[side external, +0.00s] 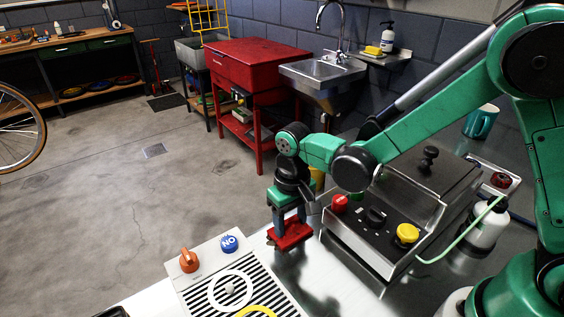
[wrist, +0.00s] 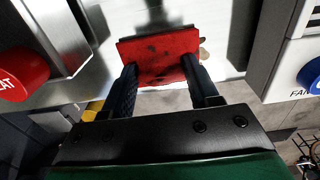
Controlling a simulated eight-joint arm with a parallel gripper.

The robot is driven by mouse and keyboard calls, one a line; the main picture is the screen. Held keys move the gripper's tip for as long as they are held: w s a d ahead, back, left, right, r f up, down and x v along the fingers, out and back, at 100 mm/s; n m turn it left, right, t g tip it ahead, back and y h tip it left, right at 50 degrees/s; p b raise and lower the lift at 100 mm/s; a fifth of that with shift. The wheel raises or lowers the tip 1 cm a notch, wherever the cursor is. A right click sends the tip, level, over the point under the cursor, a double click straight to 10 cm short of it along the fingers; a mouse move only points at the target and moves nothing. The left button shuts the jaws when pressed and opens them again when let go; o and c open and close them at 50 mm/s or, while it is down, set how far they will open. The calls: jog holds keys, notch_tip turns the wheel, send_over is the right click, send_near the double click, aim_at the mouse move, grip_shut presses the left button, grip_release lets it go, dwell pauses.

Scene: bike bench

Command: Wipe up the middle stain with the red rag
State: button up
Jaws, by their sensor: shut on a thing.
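The red rag (side external: 289,236) is a flat red piece with dark marks, low at the bench's edge. In the wrist view the rag (wrist: 158,60) lies across and between the fingertips of my gripper (wrist: 162,78). In the side view my gripper (side external: 290,218) points down and is shut on the rag. The rag looks to be at the steel bench surface; I cannot tell whether it presses on it. A small brownish stain (wrist: 203,54) shows just beside the rag's right edge in the wrist view. Any stain beneath the rag is hidden.
A steel control box with a red knob (side external: 340,204) and yellow knob (side external: 407,233) stands right of my gripper. A slatted panel with an orange knob (side external: 189,260) and blue button (side external: 229,243) lies at left. Bare steel bench (side external: 330,270) lies between them.

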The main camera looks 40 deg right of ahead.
jog(key=shift+a, duration=1.45)
jog(key=shift+d, duration=0.1)
jog(key=shift+d, duration=1.35)
jog(key=shift+a, duration=0.15)
jog(key=shift+a, duration=1.3)
jog(key=shift+d, duration=0.15)
